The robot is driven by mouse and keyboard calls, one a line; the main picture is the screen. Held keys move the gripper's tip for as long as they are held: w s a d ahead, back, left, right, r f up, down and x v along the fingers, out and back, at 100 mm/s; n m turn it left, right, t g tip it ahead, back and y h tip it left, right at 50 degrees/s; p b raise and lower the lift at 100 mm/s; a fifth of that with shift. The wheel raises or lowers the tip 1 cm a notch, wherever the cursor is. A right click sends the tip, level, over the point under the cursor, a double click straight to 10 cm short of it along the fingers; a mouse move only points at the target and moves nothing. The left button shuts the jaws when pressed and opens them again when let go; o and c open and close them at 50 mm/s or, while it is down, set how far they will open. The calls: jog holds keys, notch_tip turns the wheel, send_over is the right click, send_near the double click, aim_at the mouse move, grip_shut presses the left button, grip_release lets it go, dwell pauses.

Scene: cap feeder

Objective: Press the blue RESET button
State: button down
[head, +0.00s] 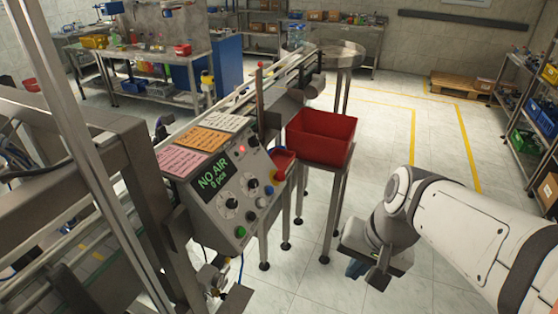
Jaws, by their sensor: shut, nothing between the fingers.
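The control panel (222,192) is a grey sloped box left of centre in the head view. Its lit display (213,180) reads "NO AIR" and "0 pcs". A small blue button (268,190) sits near the panel's right edge; its label is too small to read. A green button (240,232) is at the lower corner, and several dark knobs (231,203) lie between. My gripper (357,268) hangs low to the right of the panel, well apart from it, over the floor. Its fingers are shut, small and partly hidden by the gripper body.
A red bin (321,136) stands on a metal stand behind the panel, to its right. A smaller red part (283,163) adjoins the panel's right edge. Paper notes (203,139) lie on the panel top. Metal framing (75,190) fills the left. Floor between panel and gripper is clear.

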aim_at(270, 190)
jog(key=w+a+m+g+y, duration=0.1)
jog(key=w+a+m+y, duration=0.7)
jog(key=a+m+y, duration=0.6)
jog(key=w+d+m+t, duration=0.3)
jog(key=w+m+t, duration=0.2)
jog(key=w+m, duration=0.3)
jog(key=w+d+f+m+t, duration=0.1)
jog(key=w+d+m+t, duration=0.2)
jog(key=m, duration=1)
jog(key=w+t, duration=0.3)
jog(key=w, duration=0.2)
jog(key=shift+w+d+t+h+p, duration=0.15)
jog(key=shift+d+t+h+p, duration=0.05)
jog(key=shift+t+h+p, duration=0.1)
jog(key=w+a+f+b, duration=0.2)
jog(key=a+f+b, duration=0.2)
jog(key=a+f, duration=0.1)
jog(key=shift+w+a, duration=0.2)
jog(key=shift+a, duration=0.7)
jog(key=shift+a+f+b, duration=0.1)
jog(key=shift+f+b, duration=0.05)
jog(key=shift+b, duration=0.15)
